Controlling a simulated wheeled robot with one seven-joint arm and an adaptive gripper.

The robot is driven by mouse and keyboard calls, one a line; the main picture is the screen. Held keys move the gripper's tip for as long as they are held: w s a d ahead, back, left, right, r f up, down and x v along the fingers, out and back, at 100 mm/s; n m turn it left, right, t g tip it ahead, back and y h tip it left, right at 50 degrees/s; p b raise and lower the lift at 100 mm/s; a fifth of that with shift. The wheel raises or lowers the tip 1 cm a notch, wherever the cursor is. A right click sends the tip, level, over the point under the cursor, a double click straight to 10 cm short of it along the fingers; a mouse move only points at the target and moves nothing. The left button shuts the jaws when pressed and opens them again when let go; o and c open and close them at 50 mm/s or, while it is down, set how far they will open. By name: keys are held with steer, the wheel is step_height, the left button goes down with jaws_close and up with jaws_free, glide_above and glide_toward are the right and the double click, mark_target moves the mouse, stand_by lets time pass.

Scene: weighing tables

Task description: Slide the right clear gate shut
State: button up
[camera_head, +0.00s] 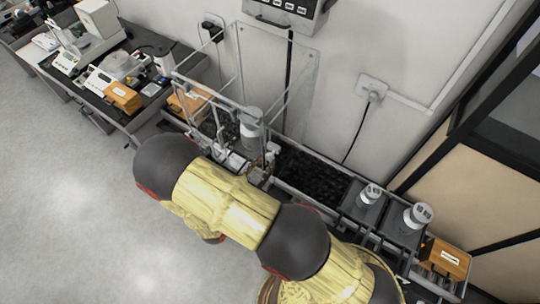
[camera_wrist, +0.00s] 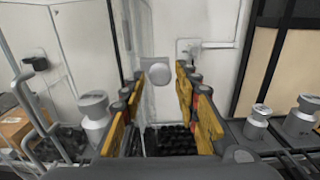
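A clear-walled enclosure stands on the dark bench in the head view, with a thin pale frame (camera_head: 205,92). A clear panel that looks like the right gate (camera_wrist: 142,42) shows nearly edge-on in the wrist view. A grey round knob (camera_wrist: 158,73) is beside it, between my fingertips in the picture. My gripper (camera_wrist: 160,88) is open, its yellow fingers on either side of the knob with gaps visible. I cannot tell how far ahead the knob is.
Two more weights (camera_head: 371,193) (camera_head: 418,214) stand on grey blocks at right, near an orange box (camera_head: 445,258). A dark pebbled bed (camera_head: 312,172) lies between. A wall outlet (camera_head: 371,88) has a hanging cord.

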mark_target(268, 158)
steer(key=shift+p+x, duration=0.35)
steer(key=shift+x, duration=1.7)
steer(key=c, duration=0.7)
jaws_close()
